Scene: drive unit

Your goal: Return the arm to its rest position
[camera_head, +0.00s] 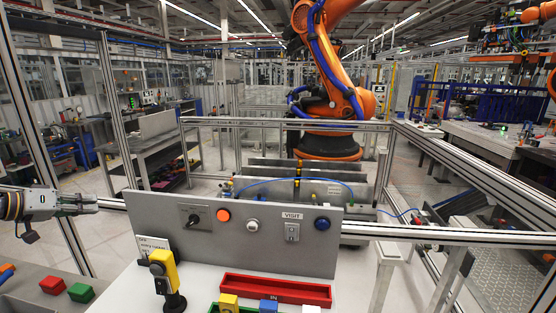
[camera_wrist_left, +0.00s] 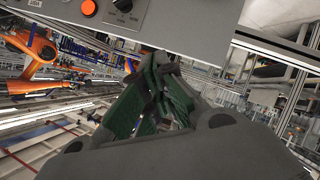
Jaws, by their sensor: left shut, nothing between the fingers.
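My left gripper (camera_head: 94,204) comes in from the left edge of the head view, with its arm roughly level. It is left of the grey control panel (camera_head: 160,211) and apart from it. In the left wrist view, the dark gripper fingers (camera_wrist_left: 160,62) with green inner sides come together at their tips, shut with nothing between them. The panel's underside edge runs across the top of that view (camera_wrist_left: 170,42). My right gripper is in neither view.
The panel carries a black rotary switch (camera_head: 194,217), an orange button (camera_head: 223,215), a white button (camera_head: 252,224) and a blue button (camera_head: 322,223). A yellow-black device (camera_head: 163,272) and red tray (camera_head: 275,280) stand before it. Red (camera_head: 52,285) and green (camera_head: 80,292) blocks lie lower left.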

